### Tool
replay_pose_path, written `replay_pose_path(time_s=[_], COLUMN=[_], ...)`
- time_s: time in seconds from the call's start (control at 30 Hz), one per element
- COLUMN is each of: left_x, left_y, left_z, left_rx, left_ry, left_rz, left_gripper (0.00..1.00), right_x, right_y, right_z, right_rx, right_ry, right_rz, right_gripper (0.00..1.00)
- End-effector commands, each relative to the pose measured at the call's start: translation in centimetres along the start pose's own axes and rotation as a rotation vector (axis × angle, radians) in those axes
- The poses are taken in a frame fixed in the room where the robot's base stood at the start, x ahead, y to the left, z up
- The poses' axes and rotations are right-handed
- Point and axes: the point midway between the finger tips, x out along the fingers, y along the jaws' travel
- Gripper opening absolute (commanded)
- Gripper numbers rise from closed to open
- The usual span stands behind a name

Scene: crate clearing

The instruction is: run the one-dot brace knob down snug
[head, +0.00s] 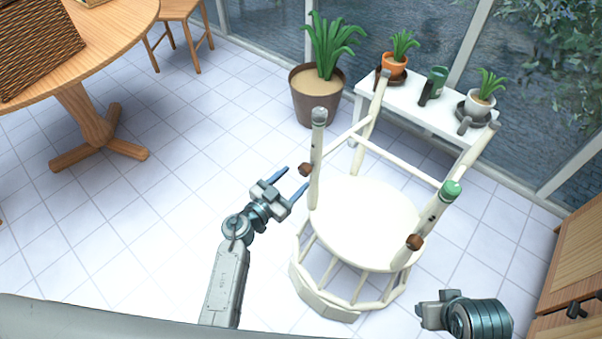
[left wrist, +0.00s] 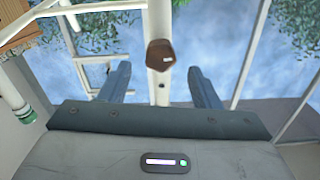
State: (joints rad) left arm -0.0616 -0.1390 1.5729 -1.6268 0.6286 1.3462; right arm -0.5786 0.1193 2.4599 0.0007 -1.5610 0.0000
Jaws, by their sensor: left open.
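A cream-white piece of furniture (head: 365,222), like an upturned stool or chair, stands with its legs pointing up. A brown brace knob (head: 305,169) sits on its left leg. A second brown knob (head: 415,242) sits on its right front leg. My left gripper (head: 297,177) is open and empty, its fingertips close to the left knob. In the left wrist view this knob (left wrist: 160,54) shows between and just beyond the fingers, with a small pale mark too small to read. My right gripper (head: 432,310) is low at the right; its jaw opening does not show clearly.
A white bench (head: 420,106) with small potted plants stands behind the furniture, before the windows. A large potted plant (head: 318,92) is to its left. A round wooden table (head: 105,55) is at the upper left. The tiled floor at left is clear.

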Motion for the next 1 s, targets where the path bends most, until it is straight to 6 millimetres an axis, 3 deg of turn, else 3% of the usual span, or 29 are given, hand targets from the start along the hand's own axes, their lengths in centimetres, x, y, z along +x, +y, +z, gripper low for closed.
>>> replay_pose_path(time_s=[0.23, 0.63, 0.87, 1.0], left_x=[3.5, 4.2, 4.2, 4.2], left_y=[0.0, 0.0, 0.0, 0.0], left_z=[0.1, 0.1, 0.1, 0.0], left_rx=[-0.002, 0.000, 0.000, 0.002], left_ry=[0.001, -0.001, -0.001, -0.001], left_rz=[0.000, 0.000, 0.000, 0.000], left_gripper=[0.57, 0.57, 0.12, 0.12], right_x=[0.1, 0.2, 0.2, 0.2], right_y=[-0.5, -0.6, -0.6, -0.6], right_z=[-0.1, -0.4, -0.4, -0.4], right_rx=[0.002, 0.004, 0.004, 0.004], right_ry=[0.036, 0.055, 0.054, 0.052], right_rz=[-0.017, -0.022, -0.022, -0.021], right_gripper=[0.58, 0.58, 0.58, 0.58])
